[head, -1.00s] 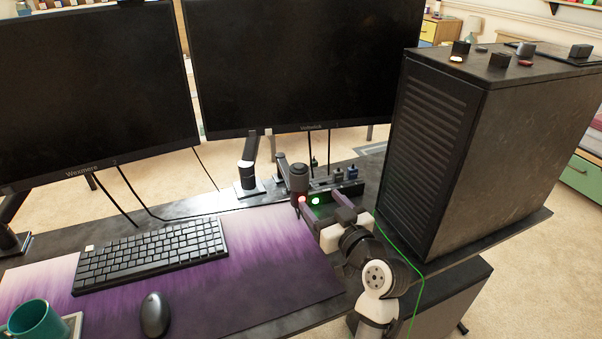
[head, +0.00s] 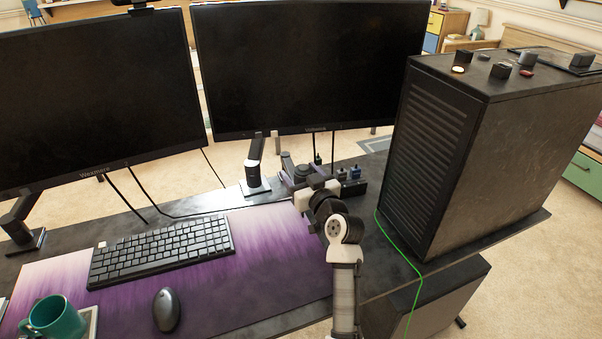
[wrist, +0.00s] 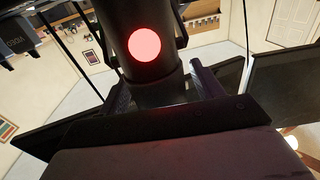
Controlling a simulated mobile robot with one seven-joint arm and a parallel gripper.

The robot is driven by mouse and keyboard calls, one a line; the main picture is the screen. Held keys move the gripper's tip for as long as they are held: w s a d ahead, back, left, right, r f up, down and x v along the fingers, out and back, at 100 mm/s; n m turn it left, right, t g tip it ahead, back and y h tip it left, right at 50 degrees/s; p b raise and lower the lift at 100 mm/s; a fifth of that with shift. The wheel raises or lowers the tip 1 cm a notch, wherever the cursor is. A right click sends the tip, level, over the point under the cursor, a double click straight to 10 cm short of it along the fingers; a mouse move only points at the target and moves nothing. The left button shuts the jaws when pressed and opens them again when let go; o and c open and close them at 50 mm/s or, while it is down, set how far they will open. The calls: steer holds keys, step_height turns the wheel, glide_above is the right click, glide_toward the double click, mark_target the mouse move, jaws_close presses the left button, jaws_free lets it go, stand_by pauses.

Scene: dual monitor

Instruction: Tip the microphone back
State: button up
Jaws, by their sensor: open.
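The microphone (head: 302,171) is a dark cylinder on a desk arm below the right monitor. In the head view my gripper covers most of it, so I cannot tell its tilt there. In the wrist view the microphone (wrist: 146,75) stands close in front with a round, glowing red light. My gripper (wrist: 161,88) is open, with one finger on each side of the microphone's lower body; whether either finger touches it I cannot tell. In the head view my gripper (head: 304,178) is at the microphone, its fingers partly hidden.
The right monitor (head: 310,65) hangs just behind. A large black computer case (head: 480,150) stands to the right, with a green cable (head: 395,233) beside it. Small bottles (head: 354,172) stand right of the gripper. A keyboard (head: 160,250), mouse (head: 166,309) and teal mug (head: 57,318) lie left.

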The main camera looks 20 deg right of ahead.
steer(key=c, duration=1)
steer(key=shift+p, duration=0.3)
steer(key=shift+w+r+g+p, duration=0.2)
steer(key=shift+g+p, duration=0.3)
steer(key=shift+p, duration=0.35)
steer(key=g+p, duration=0.2)
steer(key=p, duration=0.1)
steer(key=shift+w+f, duration=0.1)
steer(key=shift+w, duration=0.2)
steer(key=g+p, duration=0.1)
steer(key=f+g+p, duration=0.1)
steer(key=p, duration=0.1)
steer(key=shift+w+m, duration=0.35)
steer(key=shift+m, duration=0.05)
steer(key=shift+f+g+p, duration=0.2)
steer(key=shift+g+p, duration=0.3)
steer(key=shift+f, duration=0.1)
